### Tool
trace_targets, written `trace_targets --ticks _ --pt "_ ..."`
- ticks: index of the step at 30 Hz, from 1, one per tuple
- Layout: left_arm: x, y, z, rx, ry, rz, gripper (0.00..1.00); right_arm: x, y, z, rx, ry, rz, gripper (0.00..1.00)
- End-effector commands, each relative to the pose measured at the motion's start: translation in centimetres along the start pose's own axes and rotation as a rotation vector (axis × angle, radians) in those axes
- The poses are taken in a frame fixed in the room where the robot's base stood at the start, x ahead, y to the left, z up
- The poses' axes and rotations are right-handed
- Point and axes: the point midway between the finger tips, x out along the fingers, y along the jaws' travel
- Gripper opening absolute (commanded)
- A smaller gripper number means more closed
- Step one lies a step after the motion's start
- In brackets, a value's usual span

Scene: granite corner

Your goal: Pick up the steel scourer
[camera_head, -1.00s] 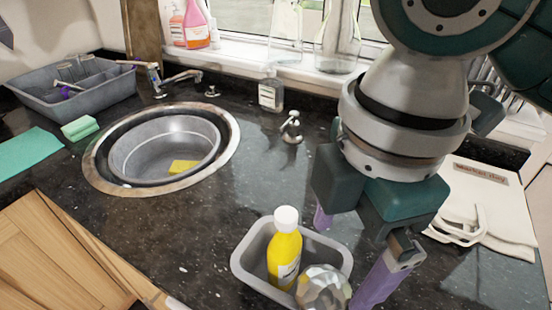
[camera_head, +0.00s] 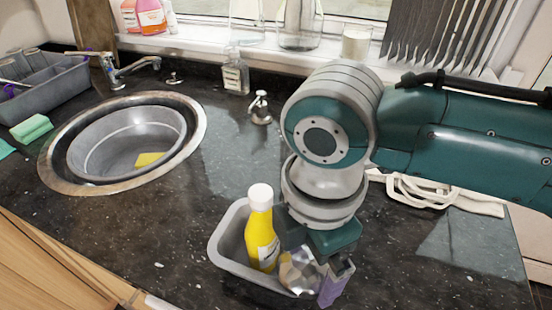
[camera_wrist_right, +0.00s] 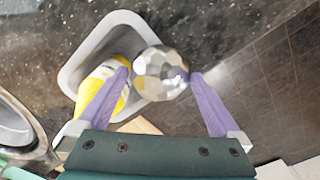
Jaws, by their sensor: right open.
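The steel scourer (camera_head: 297,272), a shiny faceted silver ball, sits at the right end of a small grey tub (camera_head: 218,243). My right gripper (camera_head: 312,272) is down over that end of the tub and partly hides the scourer. In the right wrist view the scourer (camera_wrist_right: 160,73) lies between the tips of the two purple fingers of my right gripper (camera_wrist_right: 159,73). The gripper is open, one finger on each side. The right fingertip is very close to the scourer; I cannot tell whether it touches. My left gripper is not in view.
A yellow bottle with a white cap (camera_head: 261,231) stands in the tub beside the scourer, close to my left-hand finger in the wrist view (camera_wrist_right: 101,90). The round sink (camera_head: 128,140) is at left. A soap pump (camera_head: 260,108) stands behind. Dark counter is clear between sink and tub.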

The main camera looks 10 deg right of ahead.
Motion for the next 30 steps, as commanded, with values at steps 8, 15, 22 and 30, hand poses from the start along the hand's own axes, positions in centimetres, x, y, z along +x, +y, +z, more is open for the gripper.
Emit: trace_targets --ticks 8,15,22,30 --pt "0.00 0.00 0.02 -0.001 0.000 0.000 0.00 -0.03 0.00 0.01 0.001 0.000 0.000 0.88" --pt "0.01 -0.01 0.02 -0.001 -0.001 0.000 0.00 -0.04 0.00 0.02 0.001 0.000 0.000 0.61" --pt "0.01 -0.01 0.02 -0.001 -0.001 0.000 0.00 -0.05 0.00 0.03 0.001 0.000 0.000 0.35" --pt "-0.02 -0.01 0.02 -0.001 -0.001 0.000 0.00 -0.16 0.02 0.02 0.001 0.000 0.000 0.25"
